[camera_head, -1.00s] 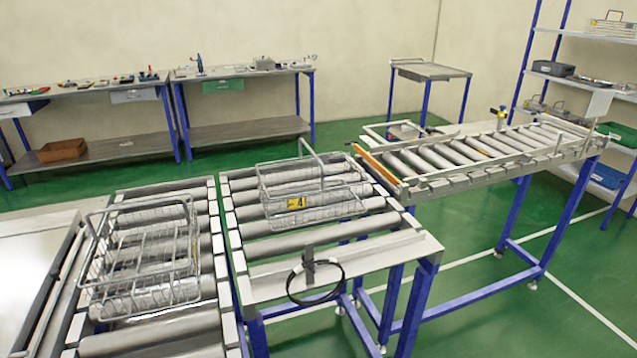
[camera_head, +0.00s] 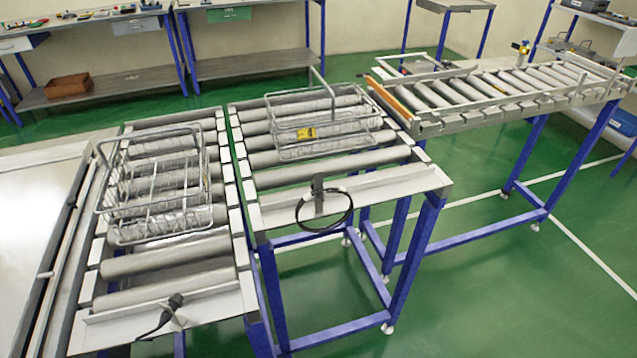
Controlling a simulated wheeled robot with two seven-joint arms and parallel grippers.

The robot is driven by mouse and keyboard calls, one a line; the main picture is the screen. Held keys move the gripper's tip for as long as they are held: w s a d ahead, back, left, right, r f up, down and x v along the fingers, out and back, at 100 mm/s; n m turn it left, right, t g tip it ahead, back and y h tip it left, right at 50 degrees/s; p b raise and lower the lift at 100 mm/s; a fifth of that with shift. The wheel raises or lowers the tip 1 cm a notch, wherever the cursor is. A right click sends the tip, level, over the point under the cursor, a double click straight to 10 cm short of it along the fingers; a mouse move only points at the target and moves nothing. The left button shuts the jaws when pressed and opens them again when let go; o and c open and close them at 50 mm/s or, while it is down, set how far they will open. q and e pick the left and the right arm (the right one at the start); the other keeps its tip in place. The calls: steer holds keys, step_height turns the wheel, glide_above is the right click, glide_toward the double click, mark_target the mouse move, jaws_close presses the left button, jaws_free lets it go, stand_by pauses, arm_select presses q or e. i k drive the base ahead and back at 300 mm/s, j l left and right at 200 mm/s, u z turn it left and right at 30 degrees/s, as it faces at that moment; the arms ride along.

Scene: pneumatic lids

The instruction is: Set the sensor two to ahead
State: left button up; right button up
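A black sensor-like part (camera_head: 174,302) with a short dark cable sits tilted on the end plate of the left roller conveyor. A second dark upright part (camera_head: 318,188) with a looped black cable (camera_head: 325,212) stands at the end plate of the middle roller conveyor. I see no label that tells which one is sensor two. Neither of my grippers is in view.
A wire basket (camera_head: 155,190) stands on the left conveyor (camera_head: 165,265). Another basket with a yellow tag (camera_head: 306,133) stands on the middle conveyor (camera_head: 330,177). A third roller conveyor (camera_head: 490,92) runs to the right. Green floor is free at lower right.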

mark_target(178, 321)
steer(key=i+j+u, duration=0.1)
steer(key=u, duration=1)
steer(key=k+l+u, duration=0.1)
steer(key=k, duration=0.45)
